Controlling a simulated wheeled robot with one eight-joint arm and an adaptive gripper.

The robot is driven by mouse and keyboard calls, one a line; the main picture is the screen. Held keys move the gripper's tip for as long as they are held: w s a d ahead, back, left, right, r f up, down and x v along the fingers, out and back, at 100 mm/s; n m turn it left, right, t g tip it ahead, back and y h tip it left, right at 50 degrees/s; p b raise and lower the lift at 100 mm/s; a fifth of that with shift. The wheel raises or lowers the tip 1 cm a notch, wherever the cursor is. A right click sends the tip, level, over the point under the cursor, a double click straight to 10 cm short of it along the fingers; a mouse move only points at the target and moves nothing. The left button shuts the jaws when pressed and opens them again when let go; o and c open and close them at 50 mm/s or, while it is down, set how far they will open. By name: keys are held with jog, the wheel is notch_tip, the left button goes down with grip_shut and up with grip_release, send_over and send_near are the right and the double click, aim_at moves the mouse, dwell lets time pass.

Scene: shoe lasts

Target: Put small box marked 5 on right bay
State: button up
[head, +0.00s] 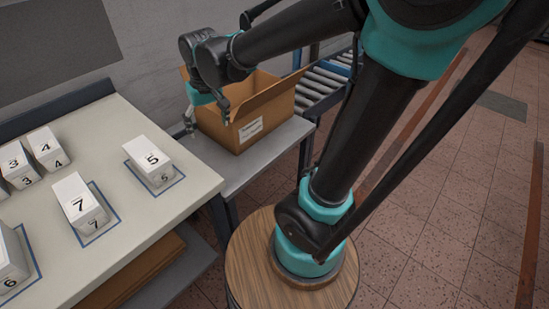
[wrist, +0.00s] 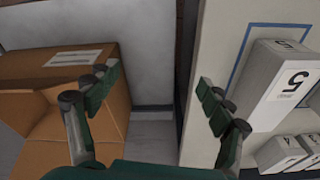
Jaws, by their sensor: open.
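The small white box marked 5 (head: 150,160) stands on the right blue-outlined bay (head: 174,184) of the pale table. The outline shows around its base. In the wrist view the same box (wrist: 272,88) is at the right, turned on its side by the camera angle. My gripper (head: 206,116) is open and empty, right of and beyond the box, close to the cardboard carton. In the wrist view my gripper's fingers (wrist: 158,83) are wide apart, with nothing between them.
An open cardboard carton (head: 246,112) stands on a grey side bench (head: 218,168) beside a roller conveyor (head: 322,82). The box marked 7 (head: 78,203) stands on the middle bay. A box marked 6 (head: 8,258) is at the left edge; boxes marked 3 and 4 (head: 45,148) stand behind.

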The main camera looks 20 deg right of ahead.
jog(key=s+d+f+m, duration=0.1)
jog(key=s+d+f, duration=0.1)
jog(key=d, duration=0.4)
jog(key=s+d+f+m+t, duration=0.1)
jog(key=s+d+f, duration=0.2)
jog(key=d+f, duration=0.2)
jog(key=s+d+f+m+t+h, duration=0.1)
jog(key=s+d+f, duration=0.2)
jog(key=d, duration=0.4)
jog(key=shift+s+f, duration=0.25)
jog(key=shift+f, duration=0.4)
